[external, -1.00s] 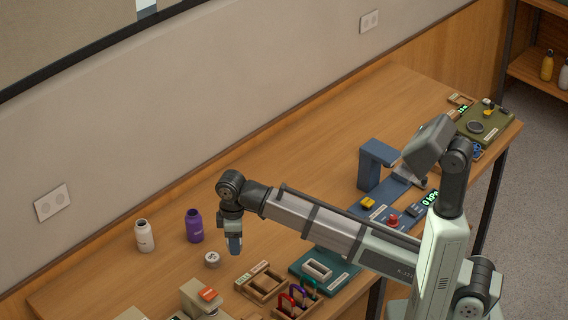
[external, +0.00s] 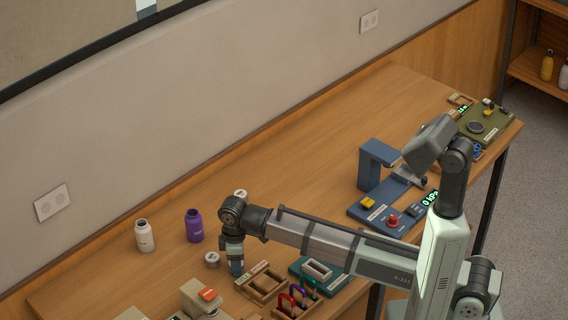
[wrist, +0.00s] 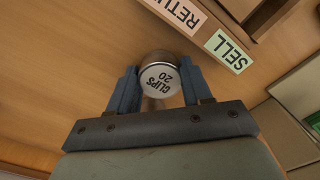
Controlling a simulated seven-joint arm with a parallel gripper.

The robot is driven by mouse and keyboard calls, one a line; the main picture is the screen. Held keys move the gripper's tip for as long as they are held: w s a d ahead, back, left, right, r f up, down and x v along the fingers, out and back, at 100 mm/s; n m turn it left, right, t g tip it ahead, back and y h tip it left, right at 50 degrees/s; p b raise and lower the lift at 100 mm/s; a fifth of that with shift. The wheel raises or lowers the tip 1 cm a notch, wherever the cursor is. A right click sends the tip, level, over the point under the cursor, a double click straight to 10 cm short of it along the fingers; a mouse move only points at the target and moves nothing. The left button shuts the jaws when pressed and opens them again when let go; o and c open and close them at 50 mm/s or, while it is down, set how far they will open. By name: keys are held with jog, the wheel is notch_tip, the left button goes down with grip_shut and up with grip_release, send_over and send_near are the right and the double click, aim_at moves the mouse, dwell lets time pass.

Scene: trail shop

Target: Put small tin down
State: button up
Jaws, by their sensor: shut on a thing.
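A small round tin (wrist: 158,80) with a white lid reading "CLIPS 20" sits between the two blue fingers of my gripper (wrist: 155,88) in the wrist view. My gripper is shut on it. In the external view my gripper (external: 237,268) points down, low over the table just left of the labelled wooden tray (external: 249,289); the held tin cannot be made out there. Another small white-lidded tin (external: 212,260) stands just left of my gripper. A similar tin (external: 240,194) stands farther back, partly behind my wrist.
A white bottle (external: 145,237) and a purple bottle (external: 194,227) stand at the back left. The tray's "RETURN" and "SELL" labels (wrist: 229,51) are close to the held tin. A teal stand (external: 335,283) and several coloured carabiners (external: 291,297) are to the right. Bare table lies behind.

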jog(key=shift+f, duration=0.1)
jog(key=o, duration=1)
jog(key=shift+o, duration=0.2)
notch_tip(320, 180, up, 12)
jog(key=shift+f, duration=0.2)
jog(key=shift+r, duration=0.3)
jog(key=shift+c, duration=1.2)
